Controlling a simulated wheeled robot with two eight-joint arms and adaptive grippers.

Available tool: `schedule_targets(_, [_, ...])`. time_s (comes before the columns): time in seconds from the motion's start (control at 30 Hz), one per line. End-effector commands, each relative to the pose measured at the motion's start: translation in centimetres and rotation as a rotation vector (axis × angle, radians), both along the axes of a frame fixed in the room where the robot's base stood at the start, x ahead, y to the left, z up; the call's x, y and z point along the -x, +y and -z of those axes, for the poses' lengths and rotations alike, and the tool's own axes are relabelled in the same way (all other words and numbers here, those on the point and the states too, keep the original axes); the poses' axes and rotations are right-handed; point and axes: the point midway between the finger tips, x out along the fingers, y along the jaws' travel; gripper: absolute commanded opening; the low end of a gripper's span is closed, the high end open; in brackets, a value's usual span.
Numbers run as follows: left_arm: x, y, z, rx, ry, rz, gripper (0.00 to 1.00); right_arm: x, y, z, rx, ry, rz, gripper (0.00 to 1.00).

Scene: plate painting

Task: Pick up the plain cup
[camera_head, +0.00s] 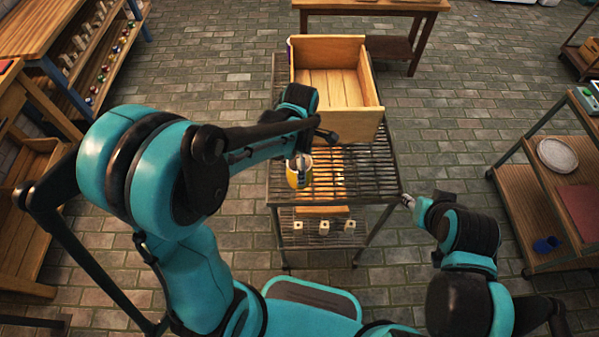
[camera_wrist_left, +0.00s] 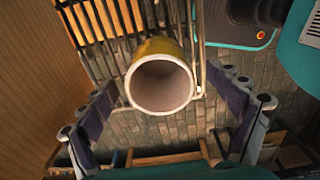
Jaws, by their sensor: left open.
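A yellow cup (camera_head: 292,178) with a pale inside stands near the left edge of the slatted metal rack; it bears no visible pattern. In the left wrist view the yellow cup (camera_wrist_left: 160,78) shows its open mouth towards the camera. My left gripper (camera_head: 302,168) is over the cup and partly hides it. In the wrist view its open fingers (camera_wrist_left: 163,90) are spread on either side of the cup, with gaps showing between them and its wall. My right gripper (camera_head: 408,201) is at the rack's right front corner, apart from the cup; its jaws are too small to read.
An open wooden crate (camera_head: 372,125) stands on the rack (camera_head: 375,180) just behind the cup. Small pale blocks (camera_head: 323,227) lie on the lower shelf. A right-hand cart holds a white plate (camera_head: 557,153) and a blue cup (camera_head: 546,244). The rack's front right is clear.

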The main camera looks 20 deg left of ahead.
Motion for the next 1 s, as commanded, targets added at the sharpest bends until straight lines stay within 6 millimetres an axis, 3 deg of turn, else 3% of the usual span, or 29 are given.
schedule_targets(0.23, [0.0, 0.2, 4.0, 0.0, -0.001, 0.001, 0.91, 0.0, 0.0, 1.9, 0.0, 0.0, 0.0, 0.4])
schedule_targets(0.57, [0.0, 0.2, 4.6, 0.0, -0.001, 0.002, 0.91, 0.0, 0.0, 2.0, 0.0, 0.0, 0.0, 0.4])
schedule_targets(0.8, [0.0, 0.2, 4.6, 0.001, -0.001, 0.002, 0.3, 0.0, 0.0, 2.0, 0.0, 0.0, 0.0, 0.4])
schedule_targets(1.0, [0.0, 0.2, 4.6, 0.001, -0.001, 0.002, 0.28, 0.0, 0.0, 2.0, 0.0, 0.0, 0.0, 0.4])
